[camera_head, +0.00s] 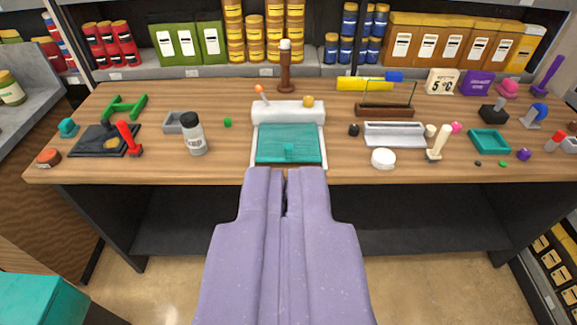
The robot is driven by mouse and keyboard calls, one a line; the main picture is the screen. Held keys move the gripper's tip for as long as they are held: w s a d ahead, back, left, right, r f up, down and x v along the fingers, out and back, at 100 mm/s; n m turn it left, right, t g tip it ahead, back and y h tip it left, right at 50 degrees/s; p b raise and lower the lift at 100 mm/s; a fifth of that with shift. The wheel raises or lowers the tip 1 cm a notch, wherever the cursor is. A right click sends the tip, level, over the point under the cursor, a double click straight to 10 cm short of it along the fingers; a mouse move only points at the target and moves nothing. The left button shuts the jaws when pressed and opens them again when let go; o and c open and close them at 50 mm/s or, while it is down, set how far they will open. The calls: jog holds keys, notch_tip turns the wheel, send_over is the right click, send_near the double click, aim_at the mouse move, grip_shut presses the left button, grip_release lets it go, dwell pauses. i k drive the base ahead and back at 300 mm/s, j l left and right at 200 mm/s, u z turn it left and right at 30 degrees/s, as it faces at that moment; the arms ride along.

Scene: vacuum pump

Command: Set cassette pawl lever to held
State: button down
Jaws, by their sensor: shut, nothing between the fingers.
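My gripper (286,178), with purple fingers, is shut and empty at the front edge of the table, just in front of a white device (288,111) with a teal panel (290,144). The device bears a small orange-tipped lever (260,92) at its upper left and an orange knob (308,101) at its upper right. A cream lever (439,142) stands tilted on the right. I cannot tell which of these is the cassette pawl lever.
A brown post (285,70) rises behind the device. Stocked shelves line the back.

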aim_at(258, 88)
jog(key=i+j, duration=0.15)
jog(key=i, duration=0.35)
jog(key=i+j, duration=0.2)
jog(key=i, duration=0.3)
jog(key=i+j, duration=0.15)
jog(key=i, duration=0.35)
jog(key=i+j, duration=0.15)
jog(key=i, duration=0.35)
